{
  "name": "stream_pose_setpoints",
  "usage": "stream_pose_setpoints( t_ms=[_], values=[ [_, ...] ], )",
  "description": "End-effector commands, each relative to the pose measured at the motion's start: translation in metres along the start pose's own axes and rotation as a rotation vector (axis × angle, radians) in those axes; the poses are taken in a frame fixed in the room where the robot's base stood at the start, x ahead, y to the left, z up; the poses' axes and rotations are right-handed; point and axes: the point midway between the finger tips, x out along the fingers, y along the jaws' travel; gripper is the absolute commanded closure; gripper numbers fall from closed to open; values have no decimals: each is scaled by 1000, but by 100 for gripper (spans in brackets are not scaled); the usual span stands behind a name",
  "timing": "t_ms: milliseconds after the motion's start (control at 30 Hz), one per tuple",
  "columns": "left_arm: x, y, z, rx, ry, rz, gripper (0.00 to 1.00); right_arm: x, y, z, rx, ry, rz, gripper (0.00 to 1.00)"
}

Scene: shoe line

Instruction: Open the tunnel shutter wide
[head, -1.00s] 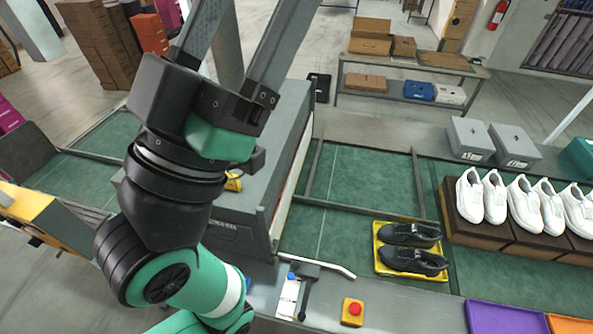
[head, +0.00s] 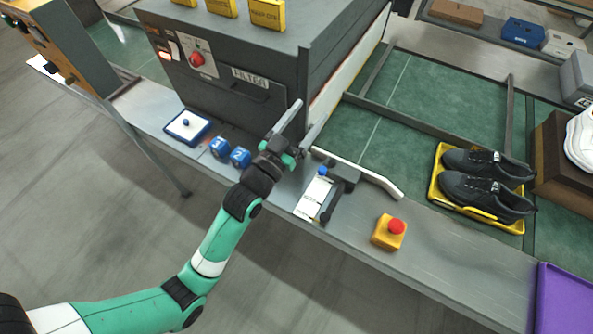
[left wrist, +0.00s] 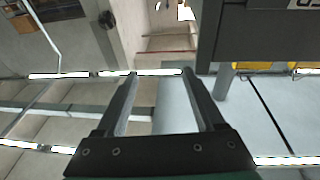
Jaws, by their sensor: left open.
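The tunnel is a grey box (head: 215,75) on the line in the head view. A pale upright panel (head: 348,70) is on its right end; I cannot tell how far any shutter there is open. A black lever (head: 332,203) stands by a white label plate (head: 313,197) with a blue knob (head: 322,171), on the ledge at the tunnel's front right corner. My left gripper (head: 309,115) is in front of that corner, fingers pointing up and away, apart and empty. The left wrist view also shows its open fingers (left wrist: 160,76). My right gripper is not in view.
A red button on a yellow box (head: 389,232) sits on the ledge. Black shoes (head: 487,178) lie in a yellow tray (head: 437,196) on the green belt (head: 425,95). Blue numbered knobs (head: 230,152) and a blue-edged plate (head: 187,127) are left of my gripper. A purple tray (head: 565,300) is at lower right.

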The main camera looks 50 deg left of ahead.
Motion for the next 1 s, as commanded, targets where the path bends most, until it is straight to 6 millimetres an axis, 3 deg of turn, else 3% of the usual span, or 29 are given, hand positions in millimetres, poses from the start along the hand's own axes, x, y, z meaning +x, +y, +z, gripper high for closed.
stream_pose_setpoints(
  t_ms=[33,100,200,267,367,667,1000],
  values=[
    [-23,-10,80,4,-60,-18,30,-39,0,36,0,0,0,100],
    [-46,-21,140,7,-126,-40,30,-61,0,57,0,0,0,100],
    [-71,-33,199,10,-186,-66,30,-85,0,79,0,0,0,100],
    [-81,-39,218,10,-204,-78,30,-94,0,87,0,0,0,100],
    [-87,-44,231,11,-214,-89,30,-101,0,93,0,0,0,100],
    [-77,-46,230,12,-211,-91,30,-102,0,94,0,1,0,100],
    [-8,-52,247,12,-209,-91,30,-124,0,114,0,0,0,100]
  ],
)
